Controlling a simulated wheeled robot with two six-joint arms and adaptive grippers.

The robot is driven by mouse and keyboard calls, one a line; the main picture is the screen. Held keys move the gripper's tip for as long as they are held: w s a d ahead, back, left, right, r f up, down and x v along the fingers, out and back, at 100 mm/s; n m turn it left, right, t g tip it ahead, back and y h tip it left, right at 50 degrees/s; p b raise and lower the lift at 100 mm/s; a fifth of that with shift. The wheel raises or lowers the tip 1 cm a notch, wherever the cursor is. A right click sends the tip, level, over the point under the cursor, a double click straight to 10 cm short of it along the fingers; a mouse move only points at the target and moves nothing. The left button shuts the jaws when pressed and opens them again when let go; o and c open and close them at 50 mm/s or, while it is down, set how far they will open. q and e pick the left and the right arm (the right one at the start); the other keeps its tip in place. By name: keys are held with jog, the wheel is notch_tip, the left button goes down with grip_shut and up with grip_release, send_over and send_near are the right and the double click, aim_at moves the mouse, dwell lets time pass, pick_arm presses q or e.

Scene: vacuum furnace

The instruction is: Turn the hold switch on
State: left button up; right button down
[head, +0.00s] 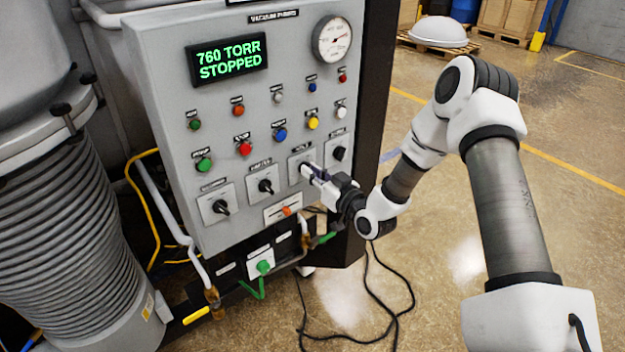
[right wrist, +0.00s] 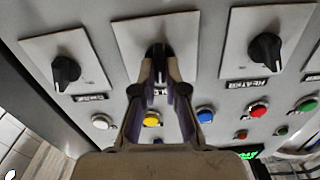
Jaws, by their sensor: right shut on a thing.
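The hold switch (head: 294,161) is a black knob on a pale square plate, third from left in the lower row of the grey control panel (head: 215,120). My right gripper (head: 312,173) reaches it from the right and covers most of the knob. In the right wrist view the fingers (right wrist: 158,78) are shut on the sides of the hold switch knob (right wrist: 158,48); its tip shows beyond them. How far the knob is turned is hard to tell. My left gripper is out of view.
Similar black knobs flank it: the heater knob (head: 265,186) to the left and another (head: 339,154) to the right. Coloured buttons sit above, including a yellow one (head: 313,123). The display (head: 228,60) reads 760 TORR STOPPED. A black cable (head: 372,290) lies on the floor.

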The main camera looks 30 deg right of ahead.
jog(key=shift+s+f+m+b, duration=0.1)
jog(key=shift+f+m+b, duration=0.1)
jog(key=shift+m+b, duration=0.85)
jog(key=shift+f+m+b, duration=0.15)
jog(key=shift+m+b, duration=0.4)
jog(key=shift+m, duration=0.9)
jog(key=c, duration=1.3)
grip_release()
jog(key=shift+o, duration=0.4)
jog(key=shift+r, duration=0.1)
